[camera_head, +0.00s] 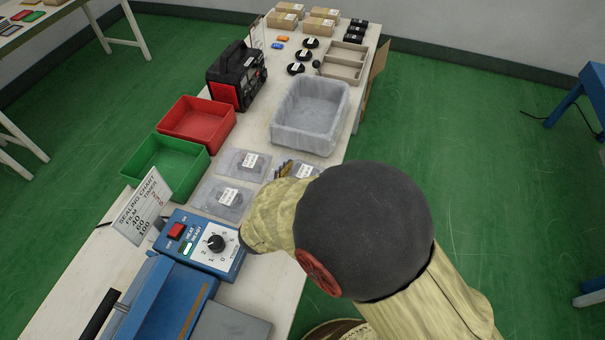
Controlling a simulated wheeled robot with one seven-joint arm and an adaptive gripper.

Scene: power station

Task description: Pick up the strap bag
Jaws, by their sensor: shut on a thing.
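A clear bag with yellow and dark strips and a white label, which looks like the strap bag (284,168), shows on the bench just beyond my wrist. Its near part is hidden behind my arm. My gripper (251,240) shows only as a dark piece at the end of the cloth-covered arm, beside the blue control box. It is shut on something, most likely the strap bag. Its fingertips and the contact are hidden. Two flat clear bags with dark contents and white labels, the farther bag (244,162) and the nearer bag (221,197), lie to the left.
A grey bin (312,138) stands beyond the bags. A red tray (197,145) and a green tray (138,163) are on the left. A blue heat sealer (222,262) with a sealing chart sign (142,206) is close by. Green floor to the right is mostly open.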

